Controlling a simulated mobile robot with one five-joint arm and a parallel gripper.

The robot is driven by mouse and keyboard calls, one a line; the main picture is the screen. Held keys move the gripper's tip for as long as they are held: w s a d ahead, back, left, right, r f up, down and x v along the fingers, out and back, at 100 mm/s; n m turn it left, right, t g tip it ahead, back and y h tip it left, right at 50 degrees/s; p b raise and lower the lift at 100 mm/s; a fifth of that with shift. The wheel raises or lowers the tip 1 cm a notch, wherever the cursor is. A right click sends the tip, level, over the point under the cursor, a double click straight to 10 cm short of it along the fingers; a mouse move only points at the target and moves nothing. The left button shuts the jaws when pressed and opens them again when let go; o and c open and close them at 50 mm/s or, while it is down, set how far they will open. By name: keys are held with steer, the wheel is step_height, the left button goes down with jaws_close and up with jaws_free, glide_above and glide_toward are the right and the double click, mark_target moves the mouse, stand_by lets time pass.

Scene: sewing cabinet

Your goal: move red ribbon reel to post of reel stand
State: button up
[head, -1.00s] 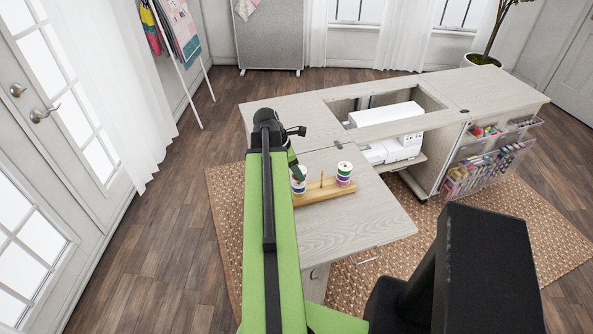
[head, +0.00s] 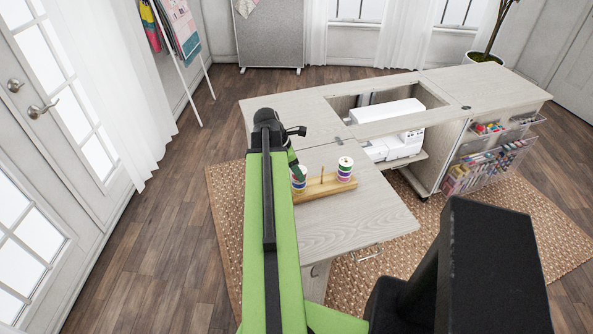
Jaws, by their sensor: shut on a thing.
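The wooden reel stand (head: 330,188) lies on the cabinet's front leaf. Its bare middle post (head: 322,178) stands between two stacks of ribbon reels. The left stack (head: 299,184) is partly hidden by my arm and gripper. The right stack (head: 345,169) shows white rims with green and purple bands. My gripper (head: 298,172) is at the top of the left stack, left of the bare post, and is shut on a ribbon reel there. The jaws and arm largely hide this reel, and I cannot make out a clear red band on it.
The cabinet leaf (head: 350,222) is clear in front of the stand. A white sewing machine (head: 385,113) sits in the cabinet opening behind. Clear bins of supplies (head: 490,165) hang on the cabinet's right side. A woven rug (head: 224,200) lies under the cabinet.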

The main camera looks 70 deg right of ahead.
steer(key=o, duration=1.4)
steer(key=p+v, duration=1.6)
steer(key=v, duration=0.1)
steer(key=shift+r, duration=0.2)
